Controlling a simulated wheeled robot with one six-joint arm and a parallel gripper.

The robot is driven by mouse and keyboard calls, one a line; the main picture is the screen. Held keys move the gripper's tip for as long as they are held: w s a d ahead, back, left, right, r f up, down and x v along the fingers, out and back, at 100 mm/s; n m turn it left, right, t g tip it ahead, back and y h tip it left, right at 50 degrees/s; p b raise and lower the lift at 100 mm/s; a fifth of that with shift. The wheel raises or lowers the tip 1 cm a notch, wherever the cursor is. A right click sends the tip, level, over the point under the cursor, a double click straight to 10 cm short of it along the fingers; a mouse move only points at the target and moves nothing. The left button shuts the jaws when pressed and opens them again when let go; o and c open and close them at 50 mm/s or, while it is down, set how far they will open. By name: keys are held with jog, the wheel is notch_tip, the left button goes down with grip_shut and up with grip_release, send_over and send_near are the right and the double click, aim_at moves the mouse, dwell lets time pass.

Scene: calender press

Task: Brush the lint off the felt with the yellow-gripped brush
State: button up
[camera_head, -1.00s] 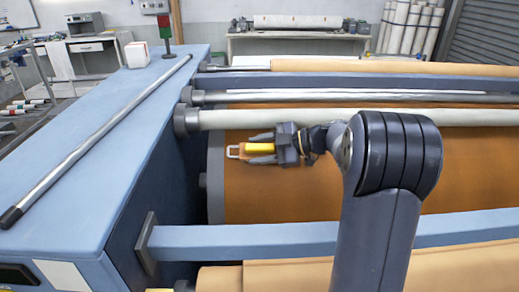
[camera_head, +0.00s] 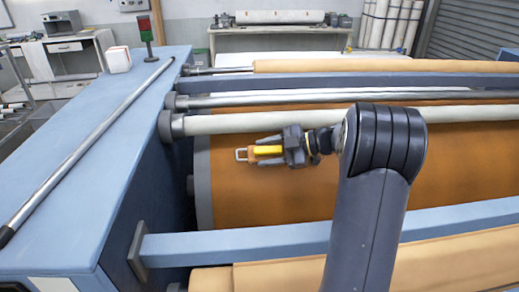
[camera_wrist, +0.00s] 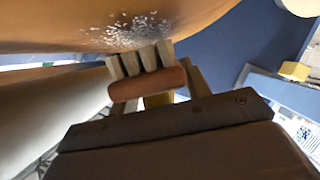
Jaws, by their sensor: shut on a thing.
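My gripper (camera_head: 262,150) is shut on the yellow-gripped brush, whose yellow grip (camera_head: 267,150) shows between the fingers in the head view. It is held in front of the orange-brown felt (camera_head: 260,190) on the large drum, just below the pale roller. In the wrist view, the brush's reddish-brown head (camera_wrist: 148,90) carries several pale bristle tufts (camera_wrist: 140,60). White lint (camera_wrist: 130,32) lies scattered on the felt (camera_wrist: 50,25) right beyond the tuft tips. The tips overlap the lint's near edge in the picture; I cannot tell whether they touch. Lint is not distinguishable in the head view.
A pale roller (camera_head: 230,121) runs across just above the gripper. A blue crossbar (camera_head: 240,242) crosses below it. The blue side housing (camera_head: 90,110) on the left bears a long metal rod (camera_head: 85,155), a white box (camera_head: 118,59) and a signal light (camera_head: 145,35).

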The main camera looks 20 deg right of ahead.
jog(key=shift+s+d+f+p, duration=0.15)
jog(key=shift+d+p, duration=0.1)
jog(key=shift+d, duration=0.4)
jog(key=shift+s+d+r+p, duration=0.1)
jog(key=shift+d+p, duration=0.2)
jog(key=shift+d, duration=0.4)
jog(key=shift+s+d+f+p, duration=0.15)
jog(key=shift+d+p, duration=0.1)
jog(key=shift+d, duration=0.4)
jog(key=shift+s+d+r+p, duration=0.15)
jog(key=shift+d+p, duration=0.25)
jog(key=shift+d, duration=0.45)
jog(key=shift+s+d+p, duration=0.2)
jog(key=shift+d+p, duration=0.2)
jog(key=shift+d, duration=0.45)
jog(key=shift+a, duration=0.15)
jog(key=p, duration=0.1)
send_near(253, 153)
jog(key=shift+w+a+f, duration=1.2)
jog(key=shift+a+f, duration=0.15)
jog(key=shift+f, duration=0.1)
jog(key=shift+w+a+f, duration=0.1)
jog(key=shift+w+a, duration=0.05)
jog(key=shift+a, duration=0.7)
jog(key=shift+w+a, duration=0.15)
jog(key=shift+a, duration=0.7)
jog(key=shift+w+a+f, duration=0.1)
jog(key=shift+w+a, duration=0.05)
jog(key=shift+a, duration=0.7)
